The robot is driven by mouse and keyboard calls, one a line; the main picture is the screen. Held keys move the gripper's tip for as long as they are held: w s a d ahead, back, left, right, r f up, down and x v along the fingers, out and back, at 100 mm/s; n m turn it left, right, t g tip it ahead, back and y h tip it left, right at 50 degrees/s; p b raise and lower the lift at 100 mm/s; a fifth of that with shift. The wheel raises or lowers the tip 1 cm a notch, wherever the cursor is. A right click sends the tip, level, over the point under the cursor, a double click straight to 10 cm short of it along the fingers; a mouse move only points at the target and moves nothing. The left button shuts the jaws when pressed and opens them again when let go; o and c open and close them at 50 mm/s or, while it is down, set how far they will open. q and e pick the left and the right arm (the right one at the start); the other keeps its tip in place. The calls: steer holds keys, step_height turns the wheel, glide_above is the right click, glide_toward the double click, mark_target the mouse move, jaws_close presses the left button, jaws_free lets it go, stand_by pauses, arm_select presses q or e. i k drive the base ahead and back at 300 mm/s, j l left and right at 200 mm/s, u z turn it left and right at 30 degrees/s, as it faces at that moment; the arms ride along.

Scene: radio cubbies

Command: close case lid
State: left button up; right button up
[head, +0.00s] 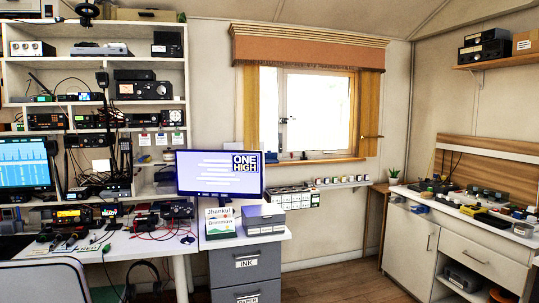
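Neither of my grippers shows in the head view. I cannot tell for sure which thing is the case. A grey box (264,218) sits on the white top above the grey drawers, beside a small name card, and its top looks shut. A dark, low case-like box (462,277) lies in the open cubby of the white cabinet at the right. It is small and partly cut by shadow, so its lid state is unclear. No raised lid can be made out.
A desk (120,243) with radios and cables stands at the left, under full shelves. The white cabinet (410,238) at the right carries many small items. Wooden floor (345,285) between them is clear.

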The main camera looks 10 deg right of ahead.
mark_target(268, 155)
steer(key=i+l+z, duration=0.1)
steer(key=z, duration=0.4)
steer(key=i+z, duration=0.1)
steer(key=z, duration=0.4)
steer(key=i, duration=3.45)
steer(key=i+u, duration=0.2)
steer(key=i, duration=0.3)
steer(key=i+l+u, duration=0.2)
steer(key=i, duration=0.35)
steer(key=i+l+u, duration=0.2)
steer(key=i, duration=0.3)
steer(key=i+l+u, duration=0.2)
steer(key=i, duration=0.3)
